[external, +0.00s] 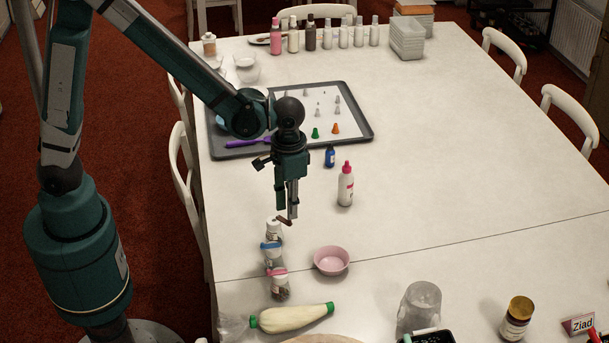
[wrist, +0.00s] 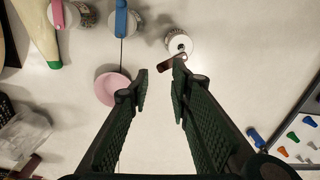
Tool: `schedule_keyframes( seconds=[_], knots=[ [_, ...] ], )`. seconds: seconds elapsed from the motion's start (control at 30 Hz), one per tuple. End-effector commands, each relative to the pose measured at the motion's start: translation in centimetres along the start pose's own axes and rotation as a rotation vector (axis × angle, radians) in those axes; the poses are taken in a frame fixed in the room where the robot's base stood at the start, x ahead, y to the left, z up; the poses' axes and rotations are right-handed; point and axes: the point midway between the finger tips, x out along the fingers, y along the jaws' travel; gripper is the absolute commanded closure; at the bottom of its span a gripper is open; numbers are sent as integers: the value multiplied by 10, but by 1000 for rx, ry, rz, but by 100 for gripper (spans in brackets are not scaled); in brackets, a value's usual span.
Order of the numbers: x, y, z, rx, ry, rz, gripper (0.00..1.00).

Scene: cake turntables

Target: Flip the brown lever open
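The brown lever (wrist: 170,64) sits on the near side of a small jar with a white lid (wrist: 180,42), at the top of the wrist view. In the external view the brown lever (external: 285,221) shows just below my gripper (external: 292,212), at the right of the white-topped jar (external: 274,231). My gripper (wrist: 160,72) is open, with nothing between its fingers. The right fingertip overlaps the lever in the wrist view; I cannot tell whether they touch. The left fingertip is apart from it.
Jars with a blue lever (external: 271,246) and a pink lever (external: 277,272) stand in line with it toward the front. A pink bowl (external: 332,260) is to their right. A white bottle with a pink cap (external: 346,185) stands behind. The table's right side is mostly clear.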

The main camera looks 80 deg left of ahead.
Motion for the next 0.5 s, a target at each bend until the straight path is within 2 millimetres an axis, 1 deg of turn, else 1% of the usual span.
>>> schedule_keyframes(
  seconds=[0.03, 0.3, 0.5],
  knots=[
    [-7, 0, 1, 0, 0, 0, 79],
    [-44, 0, 0, 0, 0, 0, 79],
    [-66, 0, 0, 0, 0, 0, 79]
  ],
)
